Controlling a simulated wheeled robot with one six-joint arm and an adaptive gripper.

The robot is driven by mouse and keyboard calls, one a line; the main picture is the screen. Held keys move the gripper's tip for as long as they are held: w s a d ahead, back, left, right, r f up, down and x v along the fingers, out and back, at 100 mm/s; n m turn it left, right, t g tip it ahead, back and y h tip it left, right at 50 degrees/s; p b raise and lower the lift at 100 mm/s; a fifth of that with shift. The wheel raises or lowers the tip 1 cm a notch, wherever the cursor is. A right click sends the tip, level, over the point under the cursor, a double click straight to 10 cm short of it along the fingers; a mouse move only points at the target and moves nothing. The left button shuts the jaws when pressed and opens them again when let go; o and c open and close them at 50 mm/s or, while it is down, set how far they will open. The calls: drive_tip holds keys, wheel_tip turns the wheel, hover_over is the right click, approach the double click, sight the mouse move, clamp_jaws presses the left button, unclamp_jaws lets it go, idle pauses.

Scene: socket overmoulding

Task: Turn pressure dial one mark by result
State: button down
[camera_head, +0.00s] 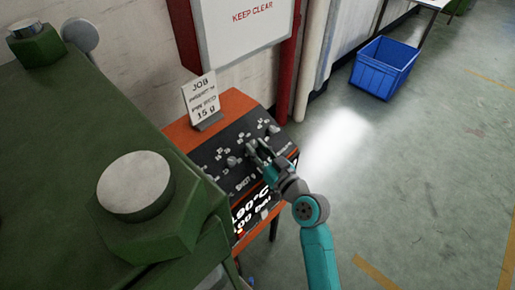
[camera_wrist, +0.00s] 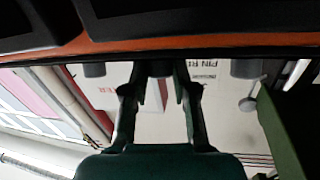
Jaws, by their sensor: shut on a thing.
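A black control panel (camera_head: 210,152) on an orange stand carries three dials in a row with small marks around them. My gripper (camera_head: 259,152) is at the middle dial, with its fingers around it. In the wrist view my gripper (camera_wrist: 160,88) has one finger on each side of the middle dial (camera_wrist: 160,69), shut on it. A second dial (camera_wrist: 95,69) and a third dial (camera_wrist: 246,68) stand free on either side. The dial labels are too small to read surely, and the fingers hide the middle dial's pointer.
A job card (camera_head: 201,97) reading 15 g stands on the orange stand (camera_head: 235,103). A lit display (camera_head: 250,212) below the dials shows 190°C and a bar figure, partly hidden. A green machine (camera_head: 90,110) stands close on the left. A blue crate (camera_head: 384,69) is on the floor.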

drive_tip(key=c, duration=0.9)
unclamp_jaws()
drive_tip(key=v, duration=1.2)
drive_tip(key=s+d+f+m+h, duration=0.35)
drive_tip(key=s+f, duration=0.25)
drive_tip(key=s, duration=0.3)
drive_tip(key=s+d+f+m+h, duration=0.2)
drive_tip(key=s+d+f+h, duration=0.25)
drive_tip(key=s, duration=0.35)
drive_tip(key=s+d+r+h, duration=0.1)
drive_tip(key=s+r, duration=0.1)
drive_tip(key=s, duration=0.7)
drive_tip(key=s+d+r+h, duration=0.1)
drive_tip(key=s+d+r, duration=0.1)
drive_tip(key=s, duration=0.8)
drive_tip(key=shift+s+r, duration=0.15)
drive_tip(key=shift+r, duration=0.3)
